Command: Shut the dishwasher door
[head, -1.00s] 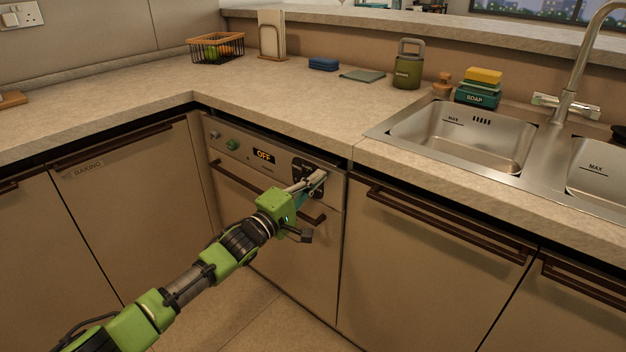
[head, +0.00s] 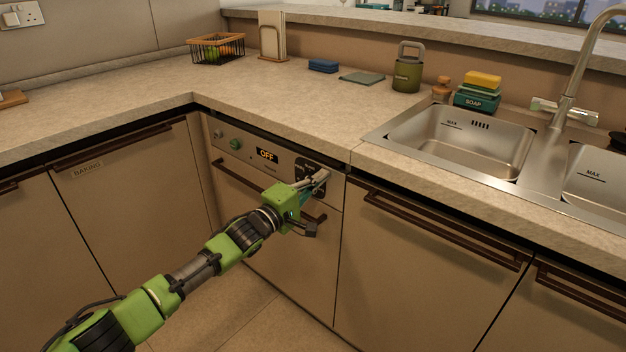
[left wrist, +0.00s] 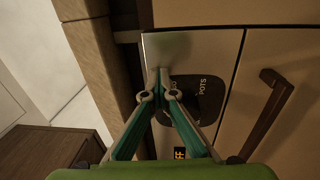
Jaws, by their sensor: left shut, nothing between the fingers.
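The dishwasher door (head: 290,262) stands upright under the counter, about in line with the cupboard fronts beside it. It has a dark bar handle (head: 240,184) and a control panel (head: 232,146) whose display reads OFF. My left gripper (head: 324,174) is shut and empty, its fingertips at the dark label at the panel's right end. In the left wrist view the fingertips (left wrist: 158,76) are at this dark label (left wrist: 205,98) marked POTS; I cannot tell if they touch it. My left arm hides part of the door and handle. My right gripper is not in view.
The stone counter (head: 285,100) overhangs just above the panel. A cupboard with a dark handle (head: 440,228) is to the right, under the sink (head: 470,140). Another cupboard (head: 110,210) meets the dishwasher at the left corner. The floor in front is clear.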

